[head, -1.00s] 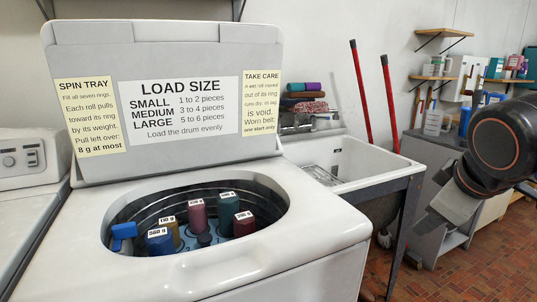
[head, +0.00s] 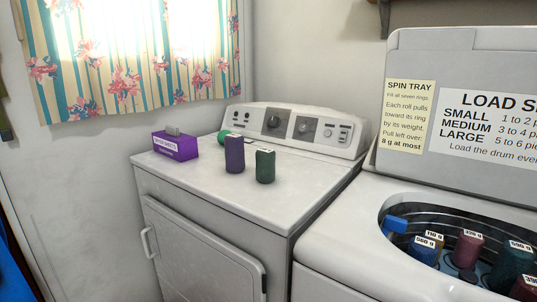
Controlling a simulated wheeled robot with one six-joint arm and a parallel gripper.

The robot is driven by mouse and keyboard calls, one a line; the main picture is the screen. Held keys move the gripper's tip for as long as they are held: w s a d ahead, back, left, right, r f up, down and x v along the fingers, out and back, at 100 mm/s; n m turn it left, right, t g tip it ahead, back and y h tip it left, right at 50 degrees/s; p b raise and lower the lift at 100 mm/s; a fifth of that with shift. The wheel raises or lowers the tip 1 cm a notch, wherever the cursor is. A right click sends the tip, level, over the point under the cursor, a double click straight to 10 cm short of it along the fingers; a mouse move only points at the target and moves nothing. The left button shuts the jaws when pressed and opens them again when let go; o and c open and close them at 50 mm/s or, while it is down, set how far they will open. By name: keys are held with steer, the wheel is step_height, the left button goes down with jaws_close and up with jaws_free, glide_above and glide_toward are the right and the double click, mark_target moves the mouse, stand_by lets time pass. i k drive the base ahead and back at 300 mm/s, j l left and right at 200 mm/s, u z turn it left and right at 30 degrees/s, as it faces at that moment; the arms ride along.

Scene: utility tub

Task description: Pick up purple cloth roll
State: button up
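A brighter green rounded thing (head: 223,137) is partly hidden behind the purple roll. My gripper is not in view.
A purple dryer-sheet box (head: 175,146) sits at the dryer's left. The control panel (head: 290,126) rises behind. At right, the open washer (head: 345,238) holds several labelled rolls, including a blue one (head: 422,250). The dryer's front top is clear.

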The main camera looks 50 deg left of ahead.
mark_target(234, 143)
steer(key=k+j+u, duration=0.1)
steer(key=j, duration=0.3)
steer(key=k+j+u, duration=0.1)
steer(key=j, duration=0.3)
steer(key=k+j+u, duration=0.1)
steer(key=j, duration=0.3)
steer(key=k+j+u, duration=0.1)
steer(key=j, duration=0.35)
